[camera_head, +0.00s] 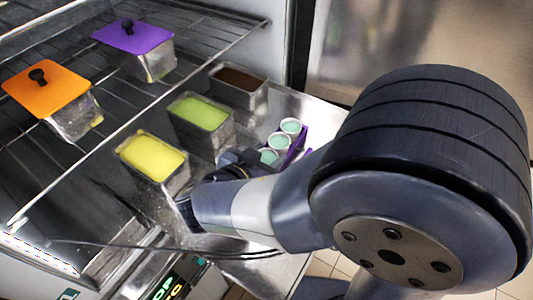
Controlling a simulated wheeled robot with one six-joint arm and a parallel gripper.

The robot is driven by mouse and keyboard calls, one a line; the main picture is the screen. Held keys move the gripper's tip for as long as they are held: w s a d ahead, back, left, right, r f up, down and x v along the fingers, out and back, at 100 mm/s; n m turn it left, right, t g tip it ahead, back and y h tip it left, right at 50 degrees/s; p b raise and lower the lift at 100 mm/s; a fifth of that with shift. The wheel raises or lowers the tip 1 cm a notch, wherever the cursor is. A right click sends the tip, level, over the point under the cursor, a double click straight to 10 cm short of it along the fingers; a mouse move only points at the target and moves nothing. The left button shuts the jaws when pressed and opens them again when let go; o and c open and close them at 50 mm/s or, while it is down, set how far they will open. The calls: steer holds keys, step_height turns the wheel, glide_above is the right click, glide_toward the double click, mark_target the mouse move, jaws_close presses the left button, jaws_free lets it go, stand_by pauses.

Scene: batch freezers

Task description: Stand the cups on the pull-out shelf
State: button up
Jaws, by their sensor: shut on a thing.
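Three small pale cups with mint-green contents (279,141) stand upright in a row in a purple holder (300,142), right of the metal tubs. My gripper (247,160) is at the near left end of this row, shut on the purple cup holder. My arm hides part of the fingers and the near end of the holder. The metal pull-out shelf (316,108) lies below the cups; I cannot tell whether the holder touches it.
Open tubs of yellow (152,157), green (199,112) and brown (238,79) stand close left of the cups. Above left, a wire rack (196,37) bears tubs with an orange lid (45,87) and a purple lid (132,36). Bare shelf shows behind the cups.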

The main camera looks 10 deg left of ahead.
steer(key=shift+f+b, duration=0.35)
steer(key=shift+b, duration=0.05)
steer(key=o, duration=1.2)
steer(key=shift+o, duration=0.2)
steer(key=shift+r, duration=0.15)
steer(key=shift+r+p, duration=0.15)
steer(key=shift+p, duration=0.35)
steer(key=b+v, duration=0.2)
steer(key=v, duration=0.8)
steer(key=shift+s+a, duration=0.25)
steer(key=shift+s, duration=0.15)
steer(key=shift+s+a+r, duration=0.15)
steer(key=shift+s+r, duration=0.1)
steer(key=shift+s, duration=0.25)
steer(key=shift+o, duration=0.4)
